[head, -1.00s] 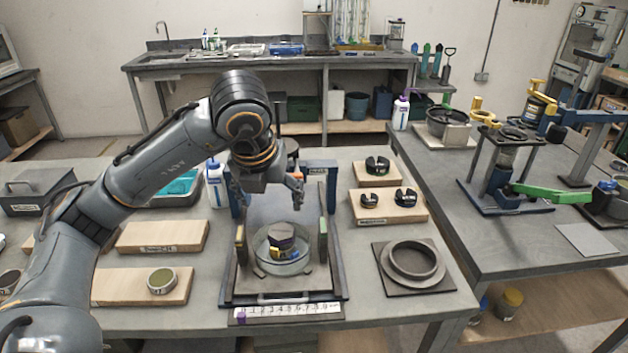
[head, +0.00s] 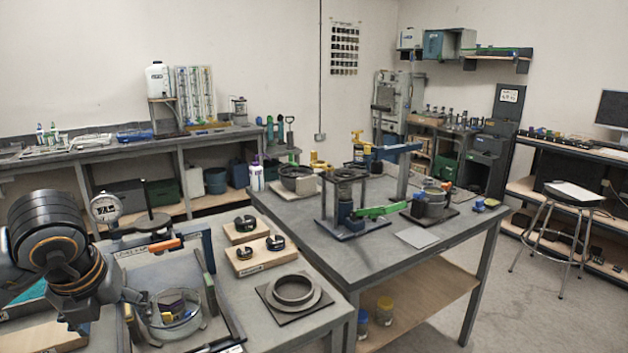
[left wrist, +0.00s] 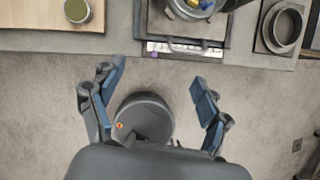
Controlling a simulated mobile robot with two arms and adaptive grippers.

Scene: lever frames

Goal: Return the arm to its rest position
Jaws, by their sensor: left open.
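My left arm comes in from the left in the head view, with its dark wrist in front of the near table. My left gripper (left wrist: 152,90) is open and empty in the left wrist view. Its two blue fingers are wide apart, above the floor just off the table's front edge. In the head view the gripper is partly hidden behind the wrist, near the left side of the press-like frame. A glass dish (head: 172,322) with small coloured parts stands in that frame; it also shows in the left wrist view (left wrist: 190,8). My right gripper is not in view.
A dial gauge (head: 105,207) and an orange handle (head: 163,246) stand behind the dish. A ring on a dark plate (head: 293,292) and two wooden blocks with parts are to its right. A second table (head: 440,250) holds a green-levered fixture. Open floor lies in front.

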